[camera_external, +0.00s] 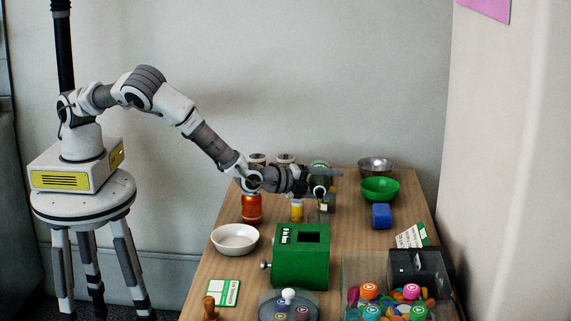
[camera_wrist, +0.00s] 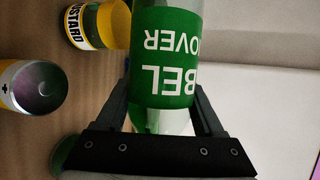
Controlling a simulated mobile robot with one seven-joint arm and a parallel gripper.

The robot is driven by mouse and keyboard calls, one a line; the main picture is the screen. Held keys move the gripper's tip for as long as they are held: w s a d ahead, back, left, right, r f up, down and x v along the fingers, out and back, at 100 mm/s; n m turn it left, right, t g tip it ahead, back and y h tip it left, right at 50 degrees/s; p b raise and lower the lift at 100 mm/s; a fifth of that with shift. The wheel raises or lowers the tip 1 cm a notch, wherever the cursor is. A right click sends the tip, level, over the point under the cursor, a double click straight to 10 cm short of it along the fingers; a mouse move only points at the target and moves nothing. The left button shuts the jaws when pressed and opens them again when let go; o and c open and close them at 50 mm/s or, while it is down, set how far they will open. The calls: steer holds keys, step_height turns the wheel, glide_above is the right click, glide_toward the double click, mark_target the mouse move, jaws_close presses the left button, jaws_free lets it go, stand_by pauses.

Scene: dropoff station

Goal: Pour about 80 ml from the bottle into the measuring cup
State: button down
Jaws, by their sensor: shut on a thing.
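The bottle (camera_wrist: 165,70), clear with a green label and white letters, stands between the fingers of my gripper (camera_wrist: 162,100) in the wrist view. The fingers are shut on it, one on each side; its ends are not fully in view. The lettering appears upside down in that view. In the external view my gripper (camera_external: 328,177) is over the back middle of the table, and the bottle is small and partly hidden there. I cannot pick out the measuring cup with certainty in either view.
A mustard jar (camera_wrist: 102,25) and a yellow-and-grey container (camera_wrist: 35,88) stand left of the bottle in the wrist view. On the table are an orange-red can (camera_external: 251,208), white bowl (camera_external: 235,240), green box (camera_external: 300,260), green bowl (camera_external: 380,189) and blue block (camera_external: 381,215).

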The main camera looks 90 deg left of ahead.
stand_by(1.1)
steer(key=shift+a+r+n+h+p, duration=0.1)
steer(key=shift+r+n+h+p, duration=0.4)
steer(key=shift+r, duration=0.45)
steer(key=shift+r+n+g+b, duration=0.2)
steer(key=shift+n+g+b, duration=0.1)
steer(key=shift+n+b, duration=0.15)
steer(key=shift+s+a+f+n+h+b, duration=0.15)
steer(key=shift+f+n+h+b, duration=0.2)
steer(key=shift+b, duration=0.3)
steer(key=shift+r, duration=0.2)
steer(key=shift+r+h+b, duration=0.1)
steer(key=shift+h+b, duration=0.15)
steer(key=shift+b, duration=0.1)
steer(key=shift+r+n, duration=0.2)
steer(key=shift+n, duration=0.1)
